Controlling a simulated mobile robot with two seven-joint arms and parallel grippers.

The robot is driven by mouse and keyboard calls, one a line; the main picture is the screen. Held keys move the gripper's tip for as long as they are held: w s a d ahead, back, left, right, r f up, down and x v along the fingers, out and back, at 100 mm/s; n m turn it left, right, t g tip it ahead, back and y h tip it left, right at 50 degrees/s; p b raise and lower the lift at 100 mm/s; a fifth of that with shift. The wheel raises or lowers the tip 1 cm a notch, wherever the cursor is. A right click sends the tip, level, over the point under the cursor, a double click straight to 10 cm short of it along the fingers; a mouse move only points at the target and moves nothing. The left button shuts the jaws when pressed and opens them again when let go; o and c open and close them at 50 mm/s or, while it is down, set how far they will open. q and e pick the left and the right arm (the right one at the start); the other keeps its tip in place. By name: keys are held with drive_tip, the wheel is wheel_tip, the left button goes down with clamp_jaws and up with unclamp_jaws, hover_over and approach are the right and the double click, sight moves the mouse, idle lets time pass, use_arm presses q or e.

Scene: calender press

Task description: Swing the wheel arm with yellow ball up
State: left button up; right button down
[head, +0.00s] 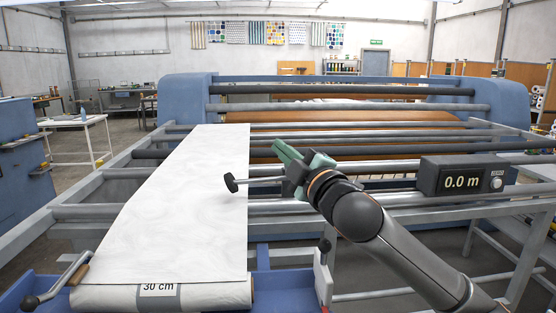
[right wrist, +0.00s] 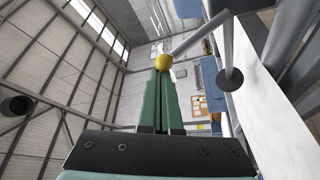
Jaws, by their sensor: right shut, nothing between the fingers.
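A yellow ball (right wrist: 163,62) shows in the right wrist view, at the end of a thin grey wheel arm (right wrist: 190,42). The arm runs up and right to a grey hub, from which another bar ends in a dark knob (right wrist: 230,80). In the head view a dark knob (head: 231,183) on a short rod sticks out left of my right gripper; I see no yellow ball there. My right gripper (head: 280,149), with green fingers, is shut and empty. In the right wrist view its fingertips (right wrist: 161,76) line up just below the ball; I cannot tell if they touch.
White fabric (head: 190,190) lies over the roller frame, left of my right gripper. A roll labelled 30 cm (head: 160,293) is at the front. A meter box reading 0.0 m (head: 461,178) stands at the right. Horizontal bars lie behind the gripper.

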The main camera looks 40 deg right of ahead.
use_arm(q)
drive_tip(key=shift+s+d+f+b, duration=0.1)
drive_tip(key=shift+f+b, duration=0.65)
drive_tip(key=shift+f, duration=0.05)
drive_tip(key=shift+s+d+f+b, duration=0.1)
drive_tip(key=shift+f+b, duration=0.6)
drive_tip(key=shift+f, duration=0.1)
use_arm(e)
drive_tip(key=shift+s+d+m+t+h, duration=0.3)
drive_tip(key=shift+s+d+m, duration=0.15)
drive_tip(key=shift+d+m, duration=0.4)
drive_tip(key=shift+s+d+m+t+h, duration=0.2)
drive_tip(key=shift+s+d+m+h, duration=0.15)
drive_tip(key=shift+d+m, duration=0.45)
drive_tip(key=shift+s+a+r, duration=0.1)
drive_tip(key=shift+a, duration=0.1)
use_arm(q)
drive_tip(key=shift+r, duration=0.1)
use_arm(e)
drive_tip(key=shift+r, duration=0.1)
